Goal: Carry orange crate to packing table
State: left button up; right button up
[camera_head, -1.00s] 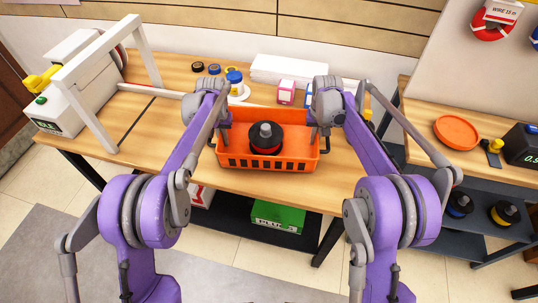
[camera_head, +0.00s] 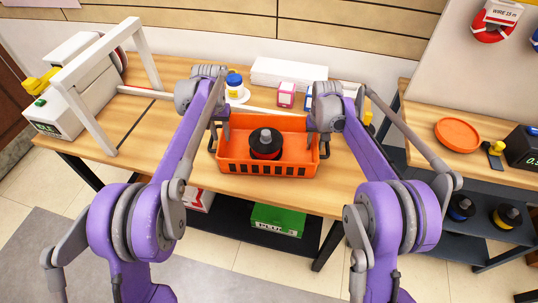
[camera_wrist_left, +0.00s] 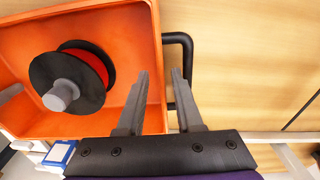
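The orange crate (camera_head: 226,160) rests on the wooden table (camera_head: 335,183) near its front edge. It has a black handle at each end and holds a black spool with a red band and grey hub (camera_head: 265,144). My left gripper (camera_head: 220,134) is at the crate's left end. In the left wrist view, its fingers (camera_wrist_left: 160,72) are apart, on either side of the crate's end wall (camera_wrist_left: 152,30), by the black handle (camera_wrist_left: 188,60). My right gripper (camera_head: 324,140) is at the right handle; its finger gap is hidden.
A grey-white machine with a frame (camera_head: 78,95) stands at the table's left. A white box (camera_head: 288,73), pink box (camera_head: 286,94) and blue-and-yellow jar (camera_head: 235,84) stand behind the crate. A side table (camera_head: 425,155) with an orange dish (camera_head: 457,134) is at right.

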pick_arm(q)
notch_tip(320, 180, up, 6)
jog(key=shift+s+r, duration=0.1)
jog(key=shift+s, duration=0.05)
pick_arm(e)
jog(key=r, duration=1.2)
jog(key=shift+s, duration=0.3)
pick_arm(q)
jog(key=shift+r, duration=0.2)
pick_arm(e)
jog(key=shift+r, duration=0.15)
